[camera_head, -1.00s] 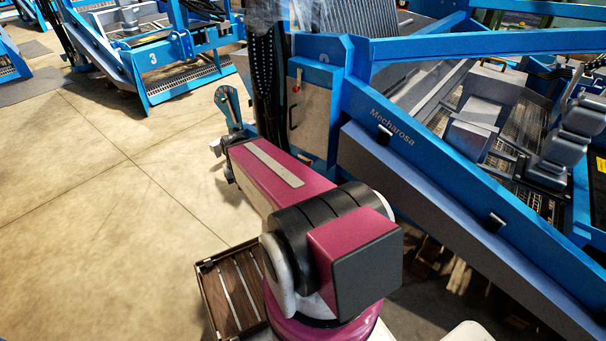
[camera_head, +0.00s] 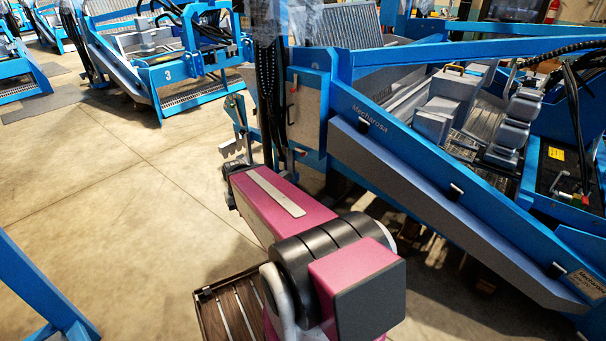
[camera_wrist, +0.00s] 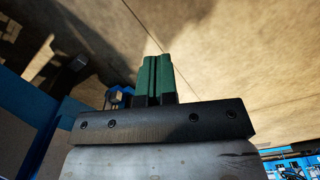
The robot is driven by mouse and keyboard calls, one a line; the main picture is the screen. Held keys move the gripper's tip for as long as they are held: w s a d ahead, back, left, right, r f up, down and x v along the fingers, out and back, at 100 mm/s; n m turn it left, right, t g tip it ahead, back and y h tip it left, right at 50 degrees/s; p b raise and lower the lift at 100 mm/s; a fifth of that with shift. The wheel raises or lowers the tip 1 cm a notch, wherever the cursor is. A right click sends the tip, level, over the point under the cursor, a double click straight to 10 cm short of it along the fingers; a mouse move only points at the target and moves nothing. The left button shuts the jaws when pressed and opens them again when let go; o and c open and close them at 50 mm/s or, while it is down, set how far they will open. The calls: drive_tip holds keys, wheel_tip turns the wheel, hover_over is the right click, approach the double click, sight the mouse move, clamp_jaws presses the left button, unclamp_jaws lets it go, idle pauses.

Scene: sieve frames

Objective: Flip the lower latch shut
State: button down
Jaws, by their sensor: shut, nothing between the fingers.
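The blue sieve frame (camera_head: 375,140) marked "Mecharosa" stands right of my arm in the head view. A grey door panel (camera_head: 306,112) on its near end carries a red part and a dark handle. Small dark fittings sit along the sloping beam, an upper one (camera_head: 363,124) and a middle one (camera_head: 456,190); I cannot tell which part is the lower latch, nor its position. My gripper (camera_wrist: 156,75) shows green fingers pressed together in the wrist view, empty, over bare floor. In the head view it is largely hidden beyond my magenta arm.
A blue machine edge (camera_wrist: 25,130) lies at left in the wrist view, with a small bolt-like part beside the fingers. A blue frame (camera_head: 35,290) stands at lower left in the head view. Another machine (camera_head: 180,75) stands behind. Concrete floor (camera_head: 110,200) at left is clear.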

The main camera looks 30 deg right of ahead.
drive_tip(key=shift+s+a, duration=0.2)
drive_tip(key=shift+s, duration=0.2)
drive_tip(key=shift+w, duration=0.1)
drive_tip(key=w+d+f+m+t+h, duration=0.1)
drive_tip(key=w+d+f+m+t, duration=0.4)
drive_tip(key=w, duration=0.7)
drive_tip(key=w+d+f+m+t, duration=0.45)
drive_tip(key=w+m, duration=0.25)
drive_tip(key=w, duration=0.5)
drive_tip(key=w+d+f+m+t+h, duration=0.1)
drive_tip(key=w+d+f+m+t, duration=0.4)
drive_tip(key=w, duration=0.8)
drive_tip(key=w+d+f+m+t+h, duration=0.1)
drive_tip(key=w+d+f+m+h, duration=0.15)
drive_tip(key=d+m, duration=0.2)
drive_tip(key=w+d+f+m+t+h, duration=0.1)
drive_tip(key=w+d+m+h, duration=0.1)
drive_tip(key=w+d+m, duration=0.3)
drive_tip(key=s+d+f+m+g+h, duration=0.1)
drive_tip(key=s+d+f+m+h, duration=0.2)
drive_tip(key=d+f+m+h, duration=0.2)
drive_tip(key=s+d+f+m+g+h, duration=0.1)
drive_tip(key=s+d+f+m+h, duration=0.3)
drive_tip(key=d+m+h, duration=0.7)
wheel_tip(320, 180, down, 2)
drive_tip(key=m, duration=0.2)
drive_tip(key=shift+s+d+f+m+g, duration=0.15)
drive_tip(key=shift+s+f+m+g, duration=0.05)
drive_tip(key=shift+m+g, duration=0.15)
